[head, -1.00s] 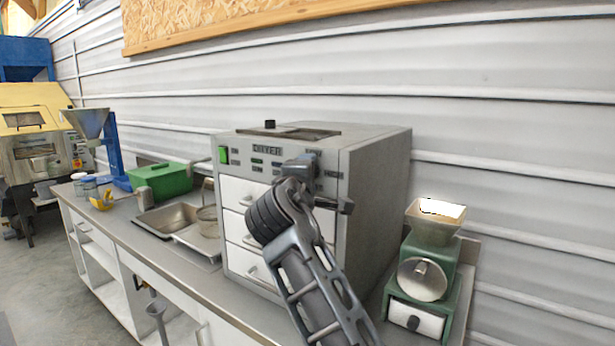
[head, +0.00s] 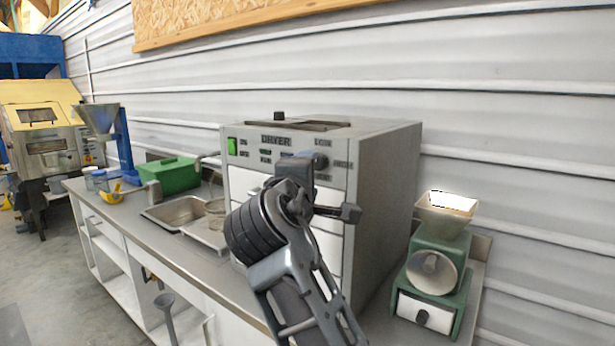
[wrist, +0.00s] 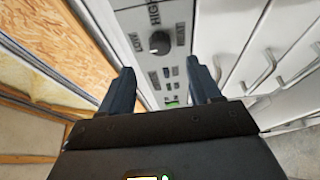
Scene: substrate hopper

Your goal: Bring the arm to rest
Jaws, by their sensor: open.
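My gripper shows in the wrist view (wrist: 160,88) with its two dark fingers apart and nothing between them. Beyond the fingers is the front of the grey dryer (wrist: 182,45), with its knob (wrist: 160,42) and labels, seen turned on its side. In the head view my arm rises from the bottom, bent, in front of the dryer (head: 385,200), and hides part of its panel and white drawers. The fingers cannot be made out clearly there. I cannot tell the exact gap between gripper and dryer.
A green grinder (head: 437,262) stands right of the dryer. Left on the counter (head: 130,212) are a sink (head: 178,212), a green box (head: 170,174), a yellow scoop (head: 112,195) and a blue-framed funnel (head: 98,116). A yellow-topped machine (head: 38,105) stands far left. Floor at left is clear.

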